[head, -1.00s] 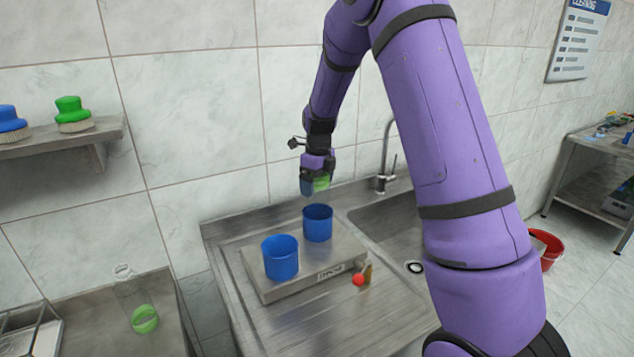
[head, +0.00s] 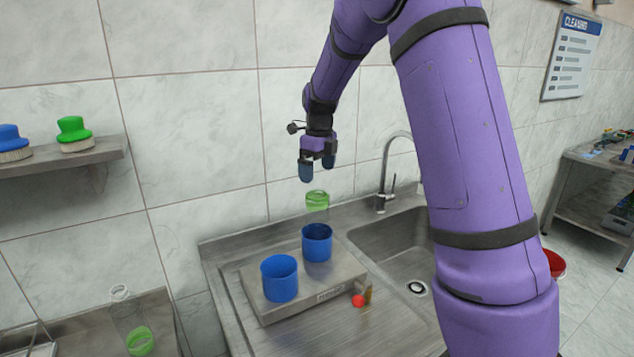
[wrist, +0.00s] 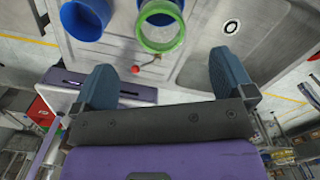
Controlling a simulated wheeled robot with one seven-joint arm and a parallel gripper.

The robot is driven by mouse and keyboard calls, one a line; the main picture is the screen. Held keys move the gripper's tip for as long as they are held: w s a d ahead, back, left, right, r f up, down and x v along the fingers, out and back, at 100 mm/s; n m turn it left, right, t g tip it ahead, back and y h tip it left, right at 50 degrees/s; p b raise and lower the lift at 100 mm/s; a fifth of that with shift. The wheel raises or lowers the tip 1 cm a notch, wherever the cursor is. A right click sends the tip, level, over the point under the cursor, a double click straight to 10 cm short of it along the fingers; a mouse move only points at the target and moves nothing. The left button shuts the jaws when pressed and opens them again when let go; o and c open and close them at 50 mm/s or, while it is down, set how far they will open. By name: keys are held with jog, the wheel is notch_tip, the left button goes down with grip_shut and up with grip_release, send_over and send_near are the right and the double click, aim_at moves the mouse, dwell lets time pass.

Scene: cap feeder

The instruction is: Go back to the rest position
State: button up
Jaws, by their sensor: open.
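My gripper (head: 317,168) is open and empty in the head view, above a clear container with a green band (head: 317,200) at its top. In the wrist view, its two blue fingertips (wrist: 163,78) stand wide apart, and the green ring (wrist: 160,38) shows beyond them. The clear container stands upright at the right blue cup (head: 317,243), and its lower end seems to be inside the cup. The left blue cup (head: 279,278) stands beside it on the metal block (head: 322,288). My gripper touches none of these.
A sink with a tall tap (head: 390,170) lies to the right of the block. A small red ball (head: 358,300) sticks out at the block's front. A shelf (head: 70,158) with brushes and another clear bottle (head: 130,322) are at left. The tiled wall is close behind the gripper.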

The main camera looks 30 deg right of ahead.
jog(key=shift+s+r, duration=0.1)
jog(key=shift+r, duration=0.4)
jog(key=s+a+r+n+t, duration=0.1)
jog(key=s+a+r+n, duration=0.2)
jog(key=s+r+n, duration=0.35)
jog(key=s+a+r+n+t, duration=0.15)
jog(key=s+r+n, duration=0.25)
jog(key=s+n, duration=0.5)
jog(key=s+a+n+t, duration=0.1)
jog(key=s+a+n, duration=0.1)
jog(key=s+n, duration=0.5)
jog(key=s+a+n+t, duration=0.1)
jog(key=s+a+n, duration=0.1)
jog(key=s+n, duration=0.6)
jog(key=s, duration=0.5)
jog(key=shift+s+a, duration=0.25)
jog(key=shift+a, duration=0.15)
jog(key=shift+f, duration=0.1)
